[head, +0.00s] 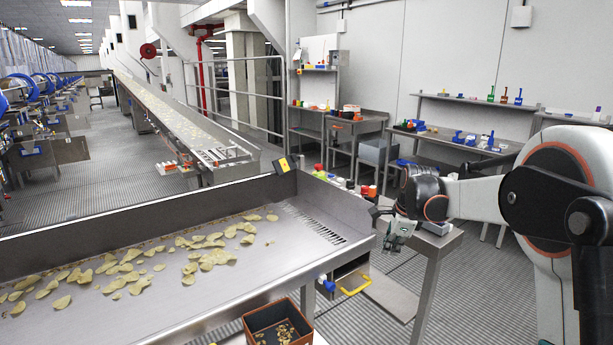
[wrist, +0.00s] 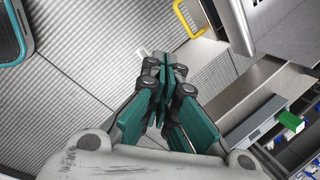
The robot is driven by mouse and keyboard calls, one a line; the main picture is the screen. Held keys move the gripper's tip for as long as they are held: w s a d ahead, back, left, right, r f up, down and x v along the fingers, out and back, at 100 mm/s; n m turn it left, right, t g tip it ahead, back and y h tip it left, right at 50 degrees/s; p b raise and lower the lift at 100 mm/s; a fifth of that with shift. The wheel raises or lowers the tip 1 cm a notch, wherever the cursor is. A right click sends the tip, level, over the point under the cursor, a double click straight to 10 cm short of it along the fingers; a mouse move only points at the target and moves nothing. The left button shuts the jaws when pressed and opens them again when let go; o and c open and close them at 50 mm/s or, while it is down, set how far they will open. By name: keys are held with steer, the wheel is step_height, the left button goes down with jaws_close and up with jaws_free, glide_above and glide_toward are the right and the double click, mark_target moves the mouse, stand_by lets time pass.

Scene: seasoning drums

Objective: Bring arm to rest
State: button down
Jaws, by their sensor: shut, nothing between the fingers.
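My arm reaches in from the right edge of the head view. My gripper (head: 392,243) hangs beside the right end of the steel chip conveyor (head: 330,200), apart from it. In the wrist view my gripper (wrist: 165,75) has its teal fingers together and empty, above the ribbed grey floor (wrist: 75,85). No object is held.
Potato chips (head: 205,250) lie on the conveyor. A brown bin (head: 277,325) with bits in it stands at its front. A yellow handle (head: 355,284) sticks out under the conveyor end, and also shows in the wrist view (wrist: 184,18). A steel workbench (head: 470,148) stands along the back wall.

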steer(key=s+a+r+n+t, duration=0.15)
steer(key=s+r+n, duration=0.35)
steer(key=s, duration=0.5)
steer(key=s+a+r+n, duration=0.2)
steer(key=s+r+n, duration=0.3)
steer(key=s, duration=0.5)
steer(key=s+f+n+t, duration=0.1)
steer(key=s+f+n, duration=0.1)
steer(key=s+n, duration=0.3)
steer(key=s+a+f+n+t+h, duration=0.1)
steer(key=s+f+n, duration=0.2)
steer(key=s, duration=1.1)
steer(key=n, duration=0.2)
steer(key=shift+s+f+n, duration=0.15)
steer(key=shift+s+n, duration=0.15)
